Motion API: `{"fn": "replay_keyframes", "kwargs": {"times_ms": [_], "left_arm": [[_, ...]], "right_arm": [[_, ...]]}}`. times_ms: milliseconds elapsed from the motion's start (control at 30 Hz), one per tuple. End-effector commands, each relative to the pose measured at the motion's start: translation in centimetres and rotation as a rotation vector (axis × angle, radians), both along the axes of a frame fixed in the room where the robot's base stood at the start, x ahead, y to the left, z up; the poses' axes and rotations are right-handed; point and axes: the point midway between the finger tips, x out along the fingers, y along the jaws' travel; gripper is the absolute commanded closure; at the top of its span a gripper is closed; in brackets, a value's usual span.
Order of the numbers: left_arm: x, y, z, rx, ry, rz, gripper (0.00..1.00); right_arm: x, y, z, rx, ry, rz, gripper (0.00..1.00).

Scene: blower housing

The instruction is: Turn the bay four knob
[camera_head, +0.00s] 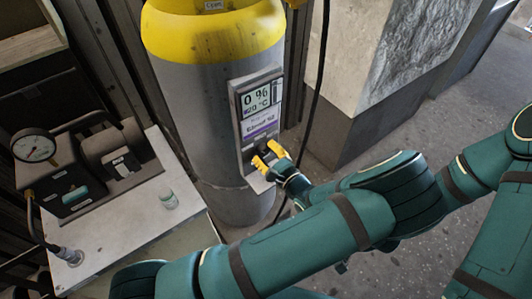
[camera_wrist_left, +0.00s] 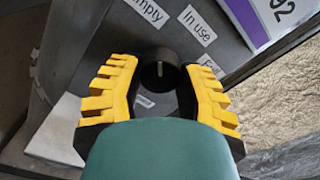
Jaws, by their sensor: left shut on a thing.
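The black round knob (camera_wrist_left: 159,72) sits on a grey panel, with a light pointer mark on its face. Labels reading "Empty" (camera_wrist_left: 148,11) and "In use" (camera_wrist_left: 197,25) are beside it, plus one partly hidden. My left gripper (camera_head: 266,155) has its yellow fingers on either side of the knob, shut on it. In the wrist view, the left gripper (camera_wrist_left: 160,88) flanks the knob, and the wrist cover hides the lower part. In the head view the fingers mostly hide the knob. My right gripper is not in view.
A black cable and a stone block (camera_head: 385,60) are at right.

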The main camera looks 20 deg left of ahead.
Motion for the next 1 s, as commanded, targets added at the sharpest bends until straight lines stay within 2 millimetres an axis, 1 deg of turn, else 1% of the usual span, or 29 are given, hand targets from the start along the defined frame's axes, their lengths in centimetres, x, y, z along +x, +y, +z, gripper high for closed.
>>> {"fn": "replay_keyframes", "kwargs": {"times_ms": [200,400,633,1000], "left_arm": [[0.06,0.06,-0.04,-0.096,-0.124,0.001,0.99],[0.07,0.04,0.01,-0.155,-0.200,0.001,0.99],[0.10,0.03,0.07,-0.188,-0.242,0.000,0.99],[0.11,0.02,0.11,-0.193,-0.249,0.000,0.99]], "right_arm": [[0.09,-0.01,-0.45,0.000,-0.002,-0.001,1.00],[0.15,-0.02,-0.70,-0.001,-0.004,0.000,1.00],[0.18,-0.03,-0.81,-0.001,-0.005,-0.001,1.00],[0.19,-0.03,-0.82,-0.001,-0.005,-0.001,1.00]]}}
